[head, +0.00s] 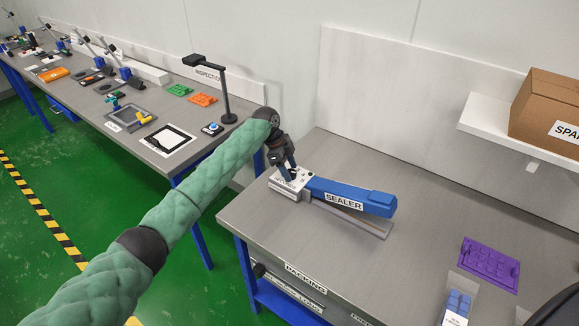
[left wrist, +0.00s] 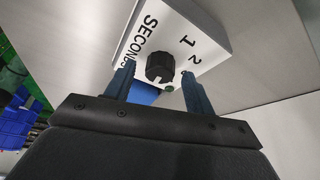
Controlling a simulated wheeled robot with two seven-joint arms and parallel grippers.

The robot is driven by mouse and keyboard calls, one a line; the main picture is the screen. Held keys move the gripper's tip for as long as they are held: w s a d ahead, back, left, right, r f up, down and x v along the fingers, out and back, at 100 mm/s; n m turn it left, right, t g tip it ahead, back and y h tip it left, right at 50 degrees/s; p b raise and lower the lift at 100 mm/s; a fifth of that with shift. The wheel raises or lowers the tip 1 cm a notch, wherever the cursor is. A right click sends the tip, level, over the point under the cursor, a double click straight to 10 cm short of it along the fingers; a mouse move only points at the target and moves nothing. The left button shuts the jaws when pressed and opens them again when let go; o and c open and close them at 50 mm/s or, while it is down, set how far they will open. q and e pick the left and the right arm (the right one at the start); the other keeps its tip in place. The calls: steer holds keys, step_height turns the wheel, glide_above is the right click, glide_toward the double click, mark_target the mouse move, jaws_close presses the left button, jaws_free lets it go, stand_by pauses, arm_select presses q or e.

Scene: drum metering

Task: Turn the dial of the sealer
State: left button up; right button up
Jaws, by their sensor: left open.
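The sealer (head: 350,193) is a blue-armed device with a white control box, standing on the grey packing table. Its dial (left wrist: 160,66) is a black knob on the white face marked SECONDS, with the numbers 1 and 2 beside it in the left wrist view. My left gripper (head: 291,172) is at the sealer's white box in the head view. In the left wrist view my left gripper (left wrist: 156,84) is open, with one finger on each side of the dial and visible gaps to it. In the head view the dial is hidden by the gripper. My right gripper is not seen.
The packing table (head: 300,235) has free room in front of the sealer. A purple tray (head: 489,263) and a blue item in a clear bag (head: 457,305) lie at the right. A cardboard box (head: 548,110) sits on a wall shelf. An inspection lamp (head: 228,95) stands on the bench behind.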

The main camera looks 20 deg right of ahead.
arm_select(q)
steer(key=shift+f, duration=0.2)
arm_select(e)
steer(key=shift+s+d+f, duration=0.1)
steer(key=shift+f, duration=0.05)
arm_select(q)
steer(key=c, duration=1)
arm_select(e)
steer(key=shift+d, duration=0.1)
